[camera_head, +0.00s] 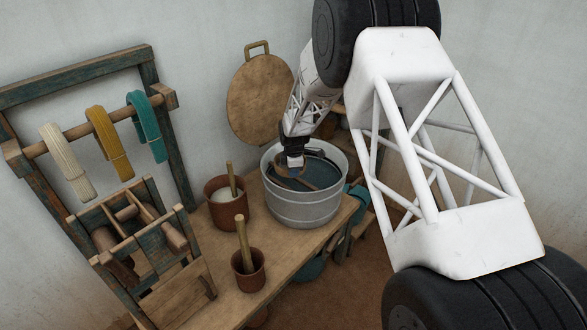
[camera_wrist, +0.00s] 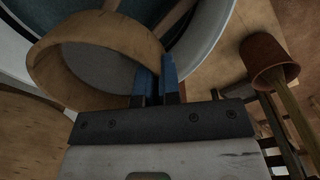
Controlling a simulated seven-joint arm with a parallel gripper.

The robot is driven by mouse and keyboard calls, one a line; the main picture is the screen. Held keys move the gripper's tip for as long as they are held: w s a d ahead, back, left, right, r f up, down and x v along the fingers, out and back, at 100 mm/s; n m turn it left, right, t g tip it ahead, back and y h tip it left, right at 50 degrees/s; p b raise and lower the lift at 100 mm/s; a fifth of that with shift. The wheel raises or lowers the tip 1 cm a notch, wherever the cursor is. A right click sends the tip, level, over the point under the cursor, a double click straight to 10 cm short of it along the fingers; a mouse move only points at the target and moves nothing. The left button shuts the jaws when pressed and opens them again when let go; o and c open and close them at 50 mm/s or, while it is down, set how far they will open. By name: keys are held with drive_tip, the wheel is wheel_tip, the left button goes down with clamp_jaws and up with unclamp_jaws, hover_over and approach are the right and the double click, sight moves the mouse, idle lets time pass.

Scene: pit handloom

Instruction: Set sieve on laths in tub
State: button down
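The grey metal tub (camera_head: 304,208) stands on the wooden bench and holds dark blue liquid. The sieve is a round wooden hoop with a pale mesh; it shows large in the wrist view (camera_wrist: 95,32) and partly in the head view. My gripper (camera_head: 293,168) reaches down over the tub. Its blue fingers (camera_wrist: 158,80) are closed on the sieve's rim. The sieve overlaps the tub opening; whether it touches anything below is unclear. A wooden lath (camera_wrist: 174,20) crosses the tub beyond the hoop. The other laths are mostly hidden by the sieve.
Two brown pots with wooden sticks, one (camera_head: 226,208) left of the tub and one (camera_head: 248,272) nearer the front, stand on the bench (camera_head: 300,248). A wooden frame with yarn hanks (camera_head: 108,142) is at left. A round board (camera_head: 258,100) hangs on the wall behind.

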drive_tip(key=shift+f, duration=3.2)
drive_tip(key=shift+f, duration=0.1)
drive_tip(key=c, duration=0.8)
unclamp_jaws()
drive_tip(key=shift+c, duration=0.2)
drive_tip(key=shift+r, duration=3.5)
